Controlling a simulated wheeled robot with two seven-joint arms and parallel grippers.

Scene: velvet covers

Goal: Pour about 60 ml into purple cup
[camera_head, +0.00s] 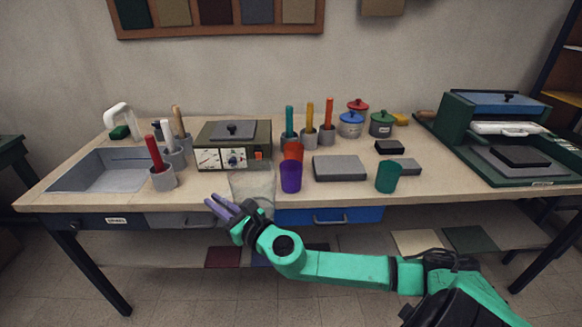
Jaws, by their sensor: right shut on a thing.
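The purple cup (290,177) stands upright near the table's front edge, left of the grey block. My right gripper (229,205) is at the front edge, left of the purple cup and apart from it. It is shut on a clear container (253,186), which looks roughly upright and partly overlaps the table edge in the picture. The gripper hides its lower part, and I cannot make out the liquid level. The inside of the purple cup is too small to read. My left gripper is not in view.
An orange cup (293,151) stands right behind the purple one. A grey block (339,168) and a teal cup (388,177) are to the right. A green heater box (233,146), tool holders and a sink (103,172) lie left. Lidded pots (351,124) stand behind.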

